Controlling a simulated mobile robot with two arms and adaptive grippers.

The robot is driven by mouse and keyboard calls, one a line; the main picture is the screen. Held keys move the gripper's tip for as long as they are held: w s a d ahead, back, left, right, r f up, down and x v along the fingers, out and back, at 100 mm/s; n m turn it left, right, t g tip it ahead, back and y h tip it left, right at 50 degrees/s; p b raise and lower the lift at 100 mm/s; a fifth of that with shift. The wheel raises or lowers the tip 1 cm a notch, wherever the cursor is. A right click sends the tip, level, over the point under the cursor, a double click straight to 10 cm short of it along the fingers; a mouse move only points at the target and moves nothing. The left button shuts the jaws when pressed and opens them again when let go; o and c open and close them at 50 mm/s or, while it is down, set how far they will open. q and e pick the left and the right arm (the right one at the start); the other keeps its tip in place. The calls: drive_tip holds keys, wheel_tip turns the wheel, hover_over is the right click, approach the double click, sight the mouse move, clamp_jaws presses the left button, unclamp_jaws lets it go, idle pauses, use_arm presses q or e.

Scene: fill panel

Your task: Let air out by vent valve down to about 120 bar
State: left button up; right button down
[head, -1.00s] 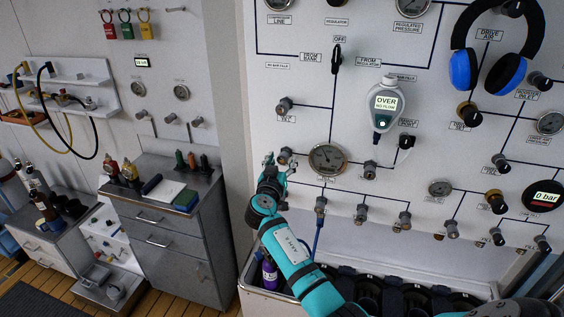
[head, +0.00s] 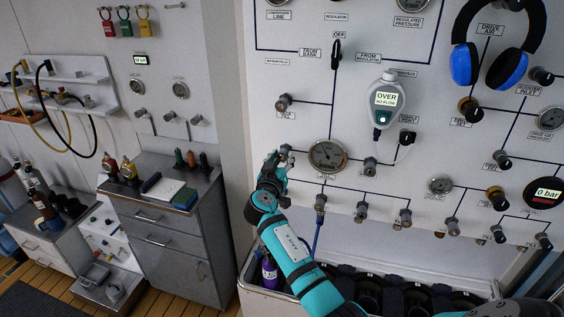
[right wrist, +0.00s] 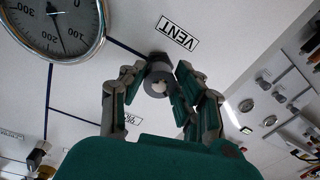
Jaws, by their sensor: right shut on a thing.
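The vent valve is a small round grey knob with a pale centre (right wrist: 158,82), by the VENT label (right wrist: 178,32) in the right wrist view. My right gripper (right wrist: 155,88) has its fingers on both sides of this knob and is shut on it. In the head view my right gripper (head: 279,158) is at the panel, left of the round pressure gauge (head: 327,156), and largely hides the knob. In the wrist view the gauge (right wrist: 55,25) is cut off at the top. Its needle lies between 100 and 200; the exact value is unclear. My left gripper is not in view.
A handheld meter (head: 386,101) on the panel reads "OVER NO FLOW". A black display (head: 543,193) reads "0 bar". Blue headphones (head: 497,45) hang at upper right. Other valves sit close below the gauge. A grey drawer cabinet (head: 168,240) stands left of my arm.

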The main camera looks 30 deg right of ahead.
drive_tip(key=c, duration=1)
unclamp_jaws()
drive_tip(key=shift+a, duration=0.1)
drive_tip(key=shift+o, duration=0.2)
drive_tip(key=v, duration=1.2)
